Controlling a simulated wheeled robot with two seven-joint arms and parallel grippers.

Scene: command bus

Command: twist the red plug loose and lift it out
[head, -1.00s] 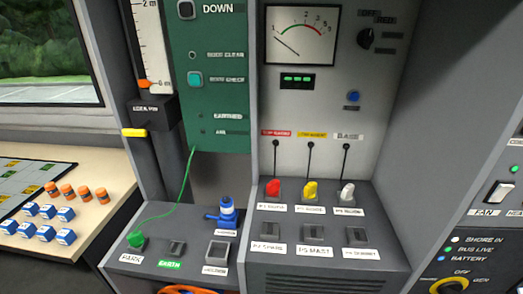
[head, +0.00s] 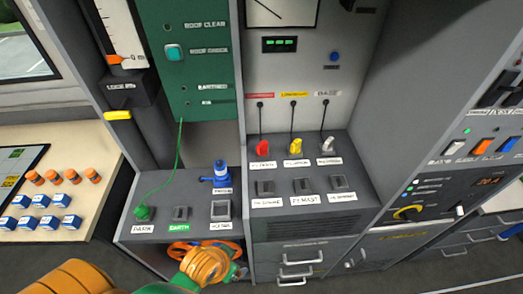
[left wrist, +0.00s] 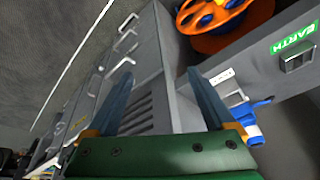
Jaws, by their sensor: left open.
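The red plug (head: 263,147) sits in the left socket of the upper row on the grey console, with a black cord rising behind it to the panel. A yellow plug (head: 296,146) and a white plug (head: 328,144) sit to its right. My left arm comes in at the bottom of the head view, below and in front of the console. Its gripper fingers are hard to make out there. In the left wrist view my left gripper (left wrist: 158,73) is open and empty, its blue fingers wide apart. The red plug is not seen there. My right gripper is not in view.
A green plug (head: 144,212) with a cord and a blue-and-white object (head: 221,174) stand on the lower left ledge. An orange reel (left wrist: 225,15) lies in the compartment below. Empty sockets are in front of the red plug. Drawers (head: 300,258) are under the console.

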